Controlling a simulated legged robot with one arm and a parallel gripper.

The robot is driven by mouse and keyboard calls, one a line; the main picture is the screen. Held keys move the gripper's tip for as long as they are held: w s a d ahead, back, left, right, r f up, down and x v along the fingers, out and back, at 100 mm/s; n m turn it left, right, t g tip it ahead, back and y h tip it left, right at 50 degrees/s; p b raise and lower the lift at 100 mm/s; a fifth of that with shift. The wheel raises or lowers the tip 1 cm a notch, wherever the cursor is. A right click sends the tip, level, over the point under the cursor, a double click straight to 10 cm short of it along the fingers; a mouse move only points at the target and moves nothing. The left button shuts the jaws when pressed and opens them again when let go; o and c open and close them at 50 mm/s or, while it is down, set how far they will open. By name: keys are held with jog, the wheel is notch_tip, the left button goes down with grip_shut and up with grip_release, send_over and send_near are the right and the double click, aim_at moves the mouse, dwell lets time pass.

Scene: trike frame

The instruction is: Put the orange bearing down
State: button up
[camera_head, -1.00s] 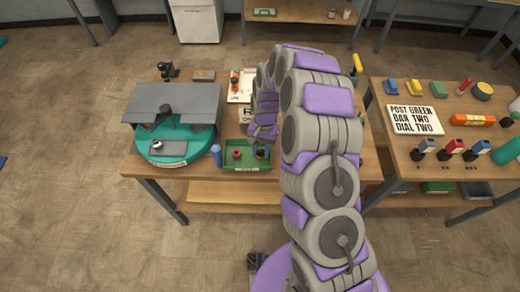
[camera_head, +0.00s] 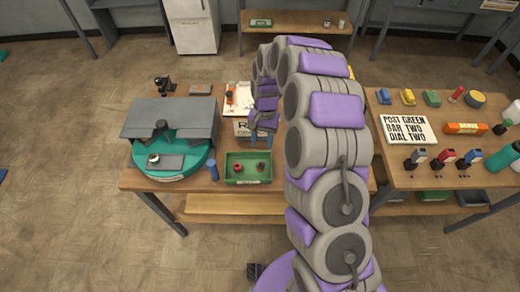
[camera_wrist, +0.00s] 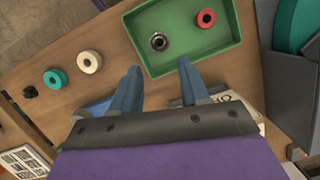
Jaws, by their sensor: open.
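My gripper (camera_wrist: 160,88) is open, with its two blue fingers apart and nothing between them. In the head view my gripper (camera_head: 262,136) is just behind the tray, above the bench. The green tray (camera_head: 247,181) lies near the bench's front edge; it also shows in the wrist view (camera_wrist: 187,67). Inside, apart from each other, are a red ring (camera_wrist: 206,18) and a dark metallic ring (camera_wrist: 158,41). In the head view the red ring (camera_head: 238,168) is at left and the dark ring (camera_head: 262,167) at right. I cannot tell which is the orange bearing.
A teal ring (camera_wrist: 54,78) and a cream ring (camera_wrist: 89,62) lie on the bench beside the tray. A second table (camera_head: 440,181) stands at the right.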

jog(key=shift+v, duration=0.9)
jog(key=s+d+r+n, duration=0.1)
jog(key=s+d+r, duration=0.1)
jog(key=s+r, duration=0.55)
jog(key=s+d+r+n, duration=0.1)
jog(key=s+d+r, duration=0.2)
jog(key=s+r, duration=0.4)
jog(key=s+d+r, duration=0.2)
jog(key=s+d, duration=0.1)
jog(key=s, duration=0.7)
jog(key=s+d+r+t, duration=0.1)
jog(key=s+d+r, duration=0.1)
jog(key=s, duration=0.9)
jog(key=shift+s+d+r+n+h, duration=0.2)
jog(key=shift+d+r+n+h, duration=0.2)
jog(key=shift+d, duration=0.5)
